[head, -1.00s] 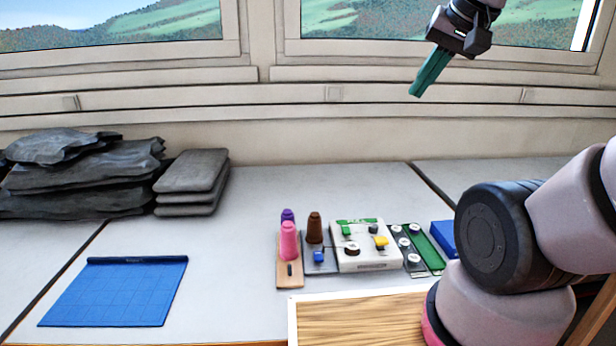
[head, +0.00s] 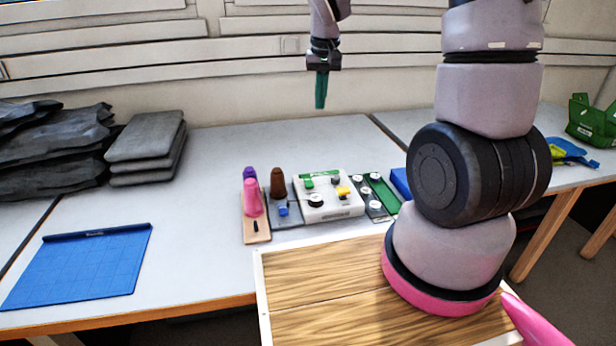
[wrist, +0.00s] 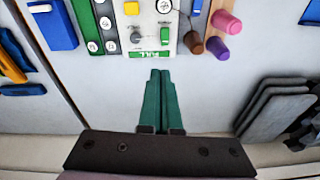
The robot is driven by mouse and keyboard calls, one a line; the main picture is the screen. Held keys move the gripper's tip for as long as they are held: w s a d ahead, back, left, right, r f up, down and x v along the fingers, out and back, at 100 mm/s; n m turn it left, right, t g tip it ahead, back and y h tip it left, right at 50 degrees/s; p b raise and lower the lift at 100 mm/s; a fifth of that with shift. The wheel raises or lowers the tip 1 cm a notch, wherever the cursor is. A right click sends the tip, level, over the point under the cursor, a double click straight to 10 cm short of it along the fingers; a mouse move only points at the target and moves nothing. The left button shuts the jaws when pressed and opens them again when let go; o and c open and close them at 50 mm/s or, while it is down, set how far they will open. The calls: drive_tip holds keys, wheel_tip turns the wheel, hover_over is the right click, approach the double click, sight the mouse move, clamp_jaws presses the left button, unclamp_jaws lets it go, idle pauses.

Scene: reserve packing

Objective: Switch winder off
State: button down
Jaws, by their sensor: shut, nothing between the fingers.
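A white control box (head: 340,209) stands on the table, with a green switch (head: 308,182), a yellow switch (head: 343,191) and a dark-rimmed knob (head: 316,201) on top. A grey plate beside it carries a brown cone (head: 277,182) and a blue switch (head: 283,209). I cannot tell which part is the winder. My gripper (head: 320,105) hangs above and behind the box, pointing down, its green fingers shut and empty. In the wrist view its fingertips (wrist: 160,72) appear just short of the box's green label (wrist: 151,56), apart from the switches.
Pink (head: 252,198) and purple (head: 250,173) cones stand on a wooden base left of the grey plate. A green strip with round knobs (head: 383,194) and a blue block (head: 401,182) lie right. A blue mat (head: 80,265) and grey cushions (head: 147,145) lie left. The table behind the box is clear.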

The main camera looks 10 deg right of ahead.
drive_tip(key=n+g, duration=0.1)
drive_tip(key=g, duration=0.1)
hover_over(308, 184)
wheel_tip(308, 184, down, 12)
drive_tip(key=shift+r, duration=0.15)
wheel_tip(308, 184, down, 14)
idle(0.3)
drive_tip(key=shift+s+f, duration=0.15)
drive_tip(key=shift+f, duration=0.05)
idle(0.3)
